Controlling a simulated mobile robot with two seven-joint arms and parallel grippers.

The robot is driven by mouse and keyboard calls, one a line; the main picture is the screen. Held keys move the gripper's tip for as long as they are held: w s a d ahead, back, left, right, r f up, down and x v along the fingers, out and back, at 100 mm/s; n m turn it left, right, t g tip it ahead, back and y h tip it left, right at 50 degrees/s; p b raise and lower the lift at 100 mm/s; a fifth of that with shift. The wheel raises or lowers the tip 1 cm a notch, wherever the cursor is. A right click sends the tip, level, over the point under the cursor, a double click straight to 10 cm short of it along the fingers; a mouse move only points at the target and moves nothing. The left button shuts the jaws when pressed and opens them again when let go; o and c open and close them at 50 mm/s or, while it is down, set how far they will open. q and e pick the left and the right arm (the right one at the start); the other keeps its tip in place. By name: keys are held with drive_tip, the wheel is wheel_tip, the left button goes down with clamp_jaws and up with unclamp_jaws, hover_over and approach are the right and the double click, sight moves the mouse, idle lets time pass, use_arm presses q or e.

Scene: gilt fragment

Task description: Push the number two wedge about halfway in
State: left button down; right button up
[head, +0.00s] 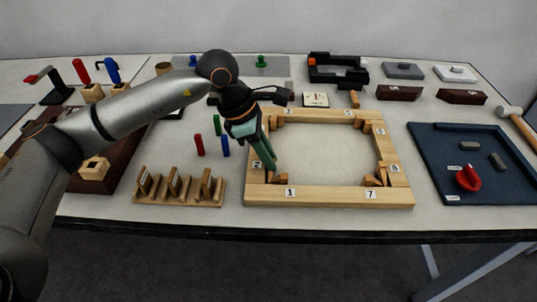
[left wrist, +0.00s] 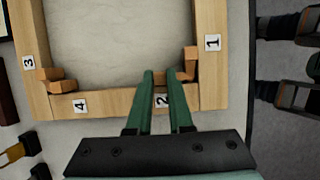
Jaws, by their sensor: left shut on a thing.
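The wooden frame (head: 330,195) lies on the table with numbered labels on its rails. My left gripper (head: 273,167) reaches down at its near left corner, by the label 2. In the left wrist view the green fingers (left wrist: 161,74) straddle the label 2 and are shut on a small wooden wedge (left wrist: 160,77), the number two wedge, at the rail's inner edge. Fingers hide part of it, so its depth is unclear. The number one wedge (left wrist: 190,60) sits beside it against the rail marked 1. My right gripper is out of view.
Other wedges sit in the frame's corners, such as the near right pair (head: 375,180). A wooden slotted rack (head: 180,199) stands left of the frame, with red, green and blue pegs behind it. A dark blue tray (head: 430,150) lies right. The frame's middle is clear.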

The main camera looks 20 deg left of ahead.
use_arm(q)
drive_tip(key=shift+s+d+f+b, duration=0.15)
drive_tip(key=shift+s+b, duration=0.15)
drive_tip(key=shift+b, duration=0.15)
drive_tip(key=shift+s, duration=0.25)
drive_tip(key=shift+s+r, duration=0.1)
drive_tip(key=shift+r, duration=0.15)
drive_tip(key=c, duration=0.9)
unclamp_jaws()
drive_tip(key=shift+o, duration=0.5)
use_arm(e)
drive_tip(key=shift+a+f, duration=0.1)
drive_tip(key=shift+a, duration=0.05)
